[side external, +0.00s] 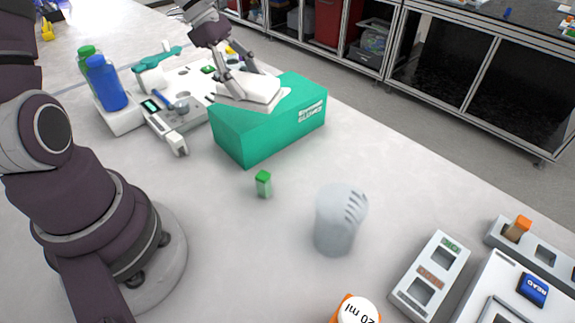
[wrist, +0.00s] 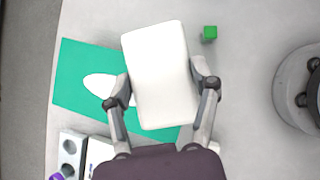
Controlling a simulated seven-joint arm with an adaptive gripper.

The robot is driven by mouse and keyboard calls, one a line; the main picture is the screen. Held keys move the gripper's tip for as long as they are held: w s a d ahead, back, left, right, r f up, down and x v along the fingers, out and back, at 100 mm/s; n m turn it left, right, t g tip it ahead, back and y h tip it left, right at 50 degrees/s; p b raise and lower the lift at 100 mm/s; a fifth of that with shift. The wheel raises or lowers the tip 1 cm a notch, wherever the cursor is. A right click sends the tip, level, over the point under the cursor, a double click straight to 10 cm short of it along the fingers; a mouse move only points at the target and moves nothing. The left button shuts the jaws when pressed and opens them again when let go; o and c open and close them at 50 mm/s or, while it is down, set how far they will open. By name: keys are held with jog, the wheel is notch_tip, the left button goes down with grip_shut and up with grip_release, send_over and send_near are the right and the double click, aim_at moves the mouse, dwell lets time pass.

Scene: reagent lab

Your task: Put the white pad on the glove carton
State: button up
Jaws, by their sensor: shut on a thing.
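The white pad (wrist: 160,75) is a rounded rectangular block between my gripper's fingers. In the side external view the pad (side external: 247,90) is over the back left part of the glove carton's top. The glove carton (side external: 245,136) is a green box with "GLOVES" lettering on its end; it also shows in the wrist view (wrist: 70,85) beneath the pad. My gripper (side external: 249,82) is shut on the pad, one finger on each side; it also shows in the wrist view (wrist: 162,85). I cannot tell whether the pad touches the carton. A white oval patch on the carton top is partly hidden by the pad.
A small green-topped block (side external: 263,184) stands in front of the carton. A pale cup-like vessel (side external: 338,220) stands to the right. Blue (side external: 106,84) and green bottles and a grey device (side external: 172,122) are left of the carton. Grey racks (side external: 431,275) are at the lower right.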

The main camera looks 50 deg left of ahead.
jog(key=s+n+t+y, duration=0.15)
jog(key=s+n, duration=0.25)
jog(key=s, duration=0.4)
jog(key=shift+t, duration=0.25)
jog(key=w+a, duration=0.1)
jog(key=w, duration=0.4)
jog(key=w+a, duration=0.1)
jog(key=w, duration=0.3)
jog(key=w+a+f, duration=0.1)
jog(key=w, duration=0.4)
jog(key=shift+w+a, duration=0.3)
jog(key=shift+w+a+f, duration=0.1)
jog(key=shift+w+f, duration=0.05)
jog(key=shift+f, duration=0.75)
jog(key=shift+w+f, duration=0.15)
jog(key=shift+f, duration=0.75)
jog(key=shift+f, duration=0.1)
jog(key=o, duration=1.1)
jog(key=shift+o, duration=0.2)
